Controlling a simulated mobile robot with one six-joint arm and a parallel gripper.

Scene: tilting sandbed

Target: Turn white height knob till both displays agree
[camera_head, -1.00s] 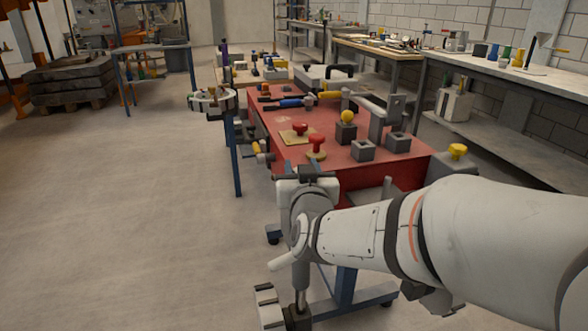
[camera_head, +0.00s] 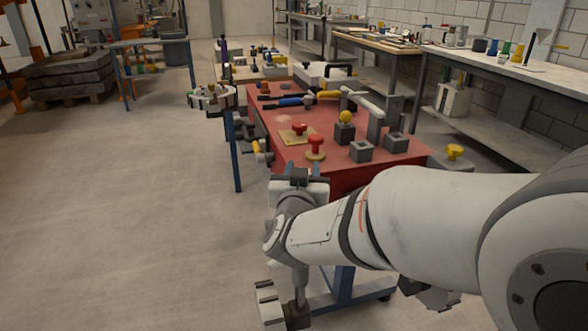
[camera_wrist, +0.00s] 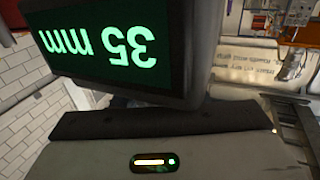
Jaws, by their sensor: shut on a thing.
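My gripper (camera_head: 301,172) is at the near edge of the red table in the head view, at the end of my white arm. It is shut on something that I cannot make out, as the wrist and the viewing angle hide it. In the wrist view a dark display (camera_wrist: 115,45) fills the upper left, close to the camera. It shows "35 mm" in green, upside down in the picture. The white height knob and a second display cannot be made out in either view.
The red table (camera_head: 350,183) bears red knobs (camera_head: 300,129), a yellow knob (camera_head: 346,117) and grey blocks (camera_head: 361,151). A yellow knob (camera_head: 454,151) stands at the right. A workbench (camera_head: 520,70) runs along the wall. The floor at left is open.

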